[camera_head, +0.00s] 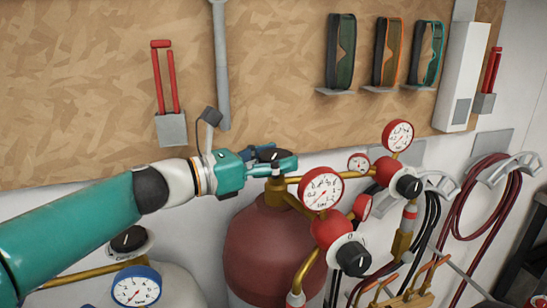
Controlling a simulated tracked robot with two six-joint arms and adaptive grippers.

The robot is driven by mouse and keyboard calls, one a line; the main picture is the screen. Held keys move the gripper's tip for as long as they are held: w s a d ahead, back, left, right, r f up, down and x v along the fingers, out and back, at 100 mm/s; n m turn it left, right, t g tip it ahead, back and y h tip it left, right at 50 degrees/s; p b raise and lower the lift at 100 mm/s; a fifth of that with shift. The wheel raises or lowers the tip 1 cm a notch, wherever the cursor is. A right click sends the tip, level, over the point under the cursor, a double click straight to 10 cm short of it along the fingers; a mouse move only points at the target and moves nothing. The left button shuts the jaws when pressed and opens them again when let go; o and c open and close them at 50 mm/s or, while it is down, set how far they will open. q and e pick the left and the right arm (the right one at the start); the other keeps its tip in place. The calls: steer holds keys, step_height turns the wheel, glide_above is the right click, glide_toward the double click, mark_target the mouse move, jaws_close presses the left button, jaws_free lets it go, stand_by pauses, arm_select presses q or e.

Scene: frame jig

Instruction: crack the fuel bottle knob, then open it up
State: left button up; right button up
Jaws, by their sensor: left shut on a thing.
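The fuel bottle (262,250) is dark red and stands upright in the middle. Its black knob (268,155) sits on top of the brass valve, partly hidden by my left gripper. My left gripper (284,167) reaches in from the left and is shut on the knob. Brass pipework runs right from the valve to a red regulator with a white-faced gauge (322,192) and a black knob (353,258). A second regulator with a gauge (397,136) and a knob (409,186) is behind it. My right gripper is out of view.
A pale bottle at lower left has a black knob (128,239) and a blue-rimmed gauge (136,288). Black hoses (432,220) and a coiled red hose (460,200) hang at right. Several goggles (341,52) and red-handled tools (164,80) are on the wall board.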

arm_select(q)
steer(key=shift+n+t+y+b, duration=0.3)
steer(key=shift+n+t+b, duration=0.1)
steer(key=shift+t+b, duration=0.15)
steer(key=n+t+y+b, duration=0.2)
steer(key=t+b, duration=0.1)
steer(key=shift+s+d+n+y, duration=0.15)
steer(key=shift+n+y, duration=0.15)
steer(key=shift+y, duration=0.1)
steer(key=shift+r+n+t+y+b, duration=0.1)
steer(key=shift+n+t+y+b, duration=1.35)
steer(key=shift+y, duration=0.75)
steer(key=shift+r+n+y, duration=0.1)
steer(key=shift+n+y, duration=0.3)
steer(key=shift+n, duration=0.15)
steer(key=o, duration=1.2)
steer(key=shift+w, duration=0.2)
steer(key=shift+c, duration=0.2)
